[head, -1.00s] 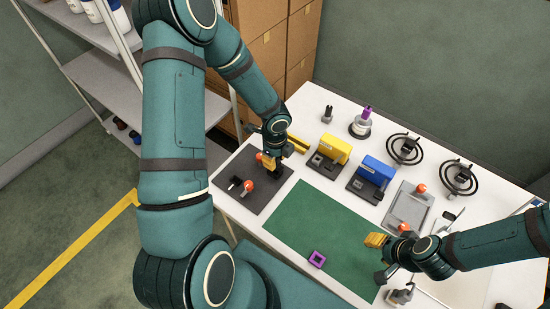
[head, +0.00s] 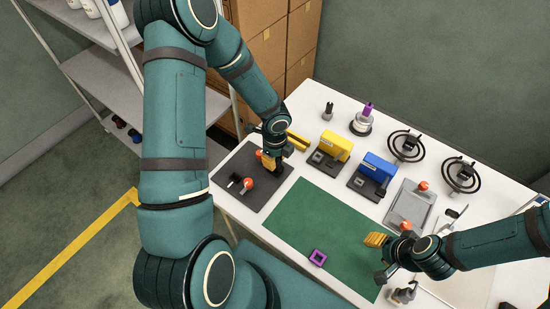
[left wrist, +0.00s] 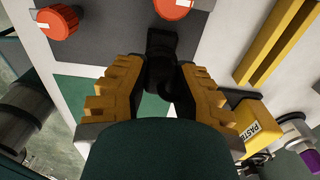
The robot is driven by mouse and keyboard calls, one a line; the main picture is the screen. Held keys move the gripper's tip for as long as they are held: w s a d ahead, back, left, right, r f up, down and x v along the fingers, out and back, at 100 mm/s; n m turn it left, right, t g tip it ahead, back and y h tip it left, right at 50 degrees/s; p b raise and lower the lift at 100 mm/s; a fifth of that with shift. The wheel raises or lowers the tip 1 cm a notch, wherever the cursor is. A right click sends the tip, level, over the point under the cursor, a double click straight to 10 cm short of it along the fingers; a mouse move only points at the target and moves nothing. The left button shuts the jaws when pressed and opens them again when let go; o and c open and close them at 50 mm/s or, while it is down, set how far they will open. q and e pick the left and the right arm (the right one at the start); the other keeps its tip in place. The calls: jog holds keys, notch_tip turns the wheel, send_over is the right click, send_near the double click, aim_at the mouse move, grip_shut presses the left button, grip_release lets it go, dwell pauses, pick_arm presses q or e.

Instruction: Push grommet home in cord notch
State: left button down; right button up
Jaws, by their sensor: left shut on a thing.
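My left gripper (head: 269,162) is over the far right part of a dark grey panel (head: 231,160) on the table. In the left wrist view its yellow stepped fingers (left wrist: 162,85) are shut on a black piece (left wrist: 161,48), which may be the grommet. The fingers hide its lower part, and I cannot make out the notch or whether the piece is seated in it. Orange knobs (left wrist: 57,22) sit on the panel, one close beside the black piece. My right gripper (head: 376,241) is over the right edge of the green mat; its finger gap is unclear.
A purple square frame (head: 318,257) lies on the green mat (head: 315,220). A yellow device (head: 336,147) and a blue device (head: 378,168) stand behind it. A grey tray (head: 399,197) and black ring stands (head: 406,146) are to the right. The mat's middle is clear.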

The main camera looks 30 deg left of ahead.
pick_arm(q)
jog(key=shift+f+b, duration=0.4)
jog(key=shift+f, duration=0.15)
pick_arm(e)
jog(key=shift+f, duration=0.5)
pick_arm(q)
jog(key=c, duration=0.8)
grip_release()
jog(key=shift+r, duration=0.15)
pick_arm(e)
jog(key=shift+r, duration=0.15)
pick_arm(q)
jog(key=shift+r+p, duration=2.6)
jog(key=shift+r, duration=0.35)
pick_arm(e)
notch_tip(320, 180, up, 5)
jog(key=shift+f, duration=0.1)
pick_arm(q)
notch_tip(320, 180, up, 12)
jog(key=shift+f, duration=0.1)
